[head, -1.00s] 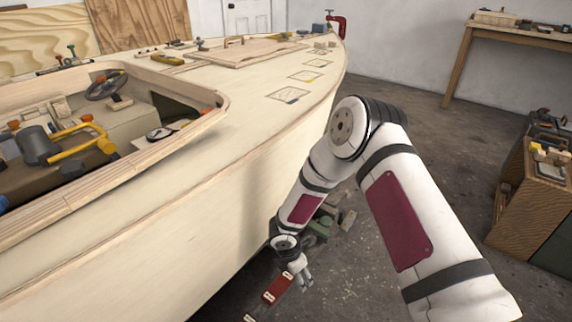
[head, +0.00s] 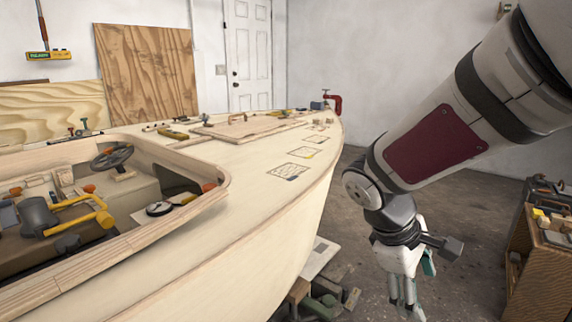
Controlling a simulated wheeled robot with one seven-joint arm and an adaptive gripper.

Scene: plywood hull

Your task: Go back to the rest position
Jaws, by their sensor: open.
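My gripper (head: 403,292) hangs pointing down at the lower right of the head view, in front of the floor. Its fingers are apart and nothing shows between them. My arm comes in from the upper right and bends down at the wrist. The gripper is to the right of the plywood boat hull (head: 262,255) and clear of its side. The ends of the fingers are small and partly hard to make out.
On the hull's deck lie tools, hatch outlines and a red clamp (head: 334,103) at the bow. Green and wooden items (head: 318,303) lie on the floor beside the hull. A wooden cabinet (head: 540,262) stands at the right edge. Concrete floor (head: 465,215) lies open between them.

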